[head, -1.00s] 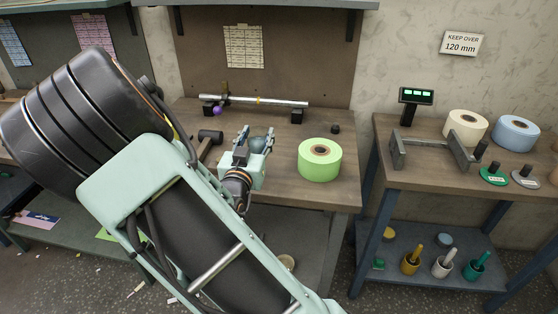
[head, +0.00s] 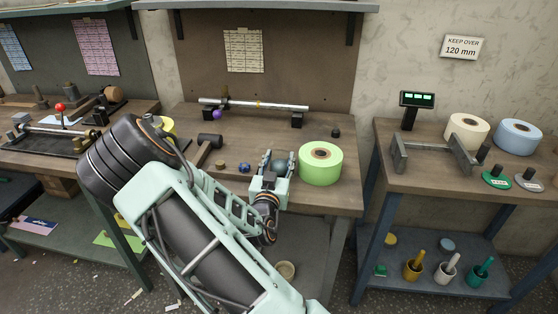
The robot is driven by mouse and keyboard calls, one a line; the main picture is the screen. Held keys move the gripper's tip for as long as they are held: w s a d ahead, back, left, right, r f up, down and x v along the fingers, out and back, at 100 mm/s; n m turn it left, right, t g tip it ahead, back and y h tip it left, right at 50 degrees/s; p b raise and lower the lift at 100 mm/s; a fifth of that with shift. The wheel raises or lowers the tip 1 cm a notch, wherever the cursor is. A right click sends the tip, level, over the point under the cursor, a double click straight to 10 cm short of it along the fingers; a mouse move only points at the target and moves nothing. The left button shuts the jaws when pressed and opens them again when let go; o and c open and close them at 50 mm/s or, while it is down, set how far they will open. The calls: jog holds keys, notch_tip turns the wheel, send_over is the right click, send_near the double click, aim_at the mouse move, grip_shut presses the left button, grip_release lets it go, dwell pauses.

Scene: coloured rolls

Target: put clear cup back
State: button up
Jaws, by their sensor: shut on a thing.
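My gripper (head: 278,164) is over the middle workbench (head: 225,130), just left of the light green roll (head: 321,166). It is shut on a rounded, grey-blue, glassy-looking thing (head: 280,166). The fingers hide part of this thing, and I cannot tell for sure that it is the clear cup. I also cannot tell whether it touches the bench top. No other clear cup can be made out.
A small blue piece (head: 244,167) and a dark hammer (head: 209,142) lie left of my gripper. A metal bar (head: 270,105) rests on blocks behind. A small dark knob (head: 336,132) stands behind the roll. The right bench (head: 440,180) holds a cradle (head: 435,155) and more rolls.

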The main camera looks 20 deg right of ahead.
jog(key=shift+f, duration=0.15)
jog(key=o, duration=1.4)
jog(key=shift+c, duration=0.2)
jog(key=v, duration=1.2)
jog(key=shift+r, duration=0.2)
